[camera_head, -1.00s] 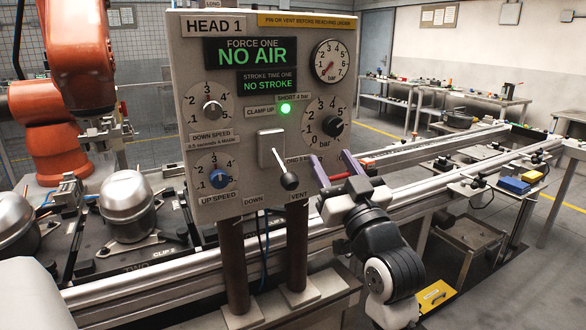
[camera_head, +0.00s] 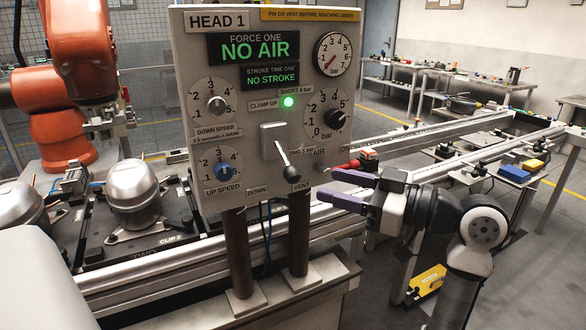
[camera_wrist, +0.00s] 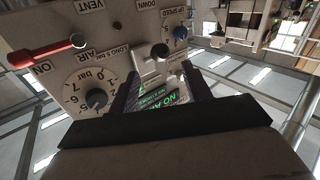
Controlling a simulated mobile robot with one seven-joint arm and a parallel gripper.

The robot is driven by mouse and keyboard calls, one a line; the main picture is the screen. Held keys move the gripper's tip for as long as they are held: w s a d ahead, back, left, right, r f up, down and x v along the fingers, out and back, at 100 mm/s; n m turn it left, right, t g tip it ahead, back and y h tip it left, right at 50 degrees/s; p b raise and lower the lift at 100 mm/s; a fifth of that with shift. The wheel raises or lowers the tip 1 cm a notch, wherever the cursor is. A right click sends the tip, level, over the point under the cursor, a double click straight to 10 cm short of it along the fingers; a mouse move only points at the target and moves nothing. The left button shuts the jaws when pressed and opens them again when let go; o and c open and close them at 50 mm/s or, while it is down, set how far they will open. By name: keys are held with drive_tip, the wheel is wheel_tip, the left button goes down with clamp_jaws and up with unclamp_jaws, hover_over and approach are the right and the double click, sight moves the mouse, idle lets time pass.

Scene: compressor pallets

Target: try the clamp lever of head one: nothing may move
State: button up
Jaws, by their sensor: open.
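The head one panel (camera_head: 262,100) reads "NO AIR" and "NO STROKE". Its lever (camera_head: 283,158) has a black knob and slants down and right, between the DOWN and VENT labels. A green lamp (camera_head: 288,102) is lit beside the "CLAMP UP" label. My gripper (camera_head: 326,183) is open and empty, its purple fingers pointing left at the panel's lower right, a little right of the knob. In the wrist view the black knob (camera_wrist: 160,50) shows beyond and between the fingertips, apart from them. The gauge (camera_head: 333,54) needle points low, near zero.
A red-handled air valve (camera_head: 345,166) sticks out at the panel's right edge, just above my fingers. Rails (camera_head: 440,170) run behind my arm. Silver compressors (camera_head: 133,193) stand on pallets at left, below an orange robot arm (camera_head: 75,60).

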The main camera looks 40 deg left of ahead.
sight(300, 176)
drive_tip(key=p+x, duration=0.2)
drive_tip(key=x, duration=0.7)
clamp_jaws()
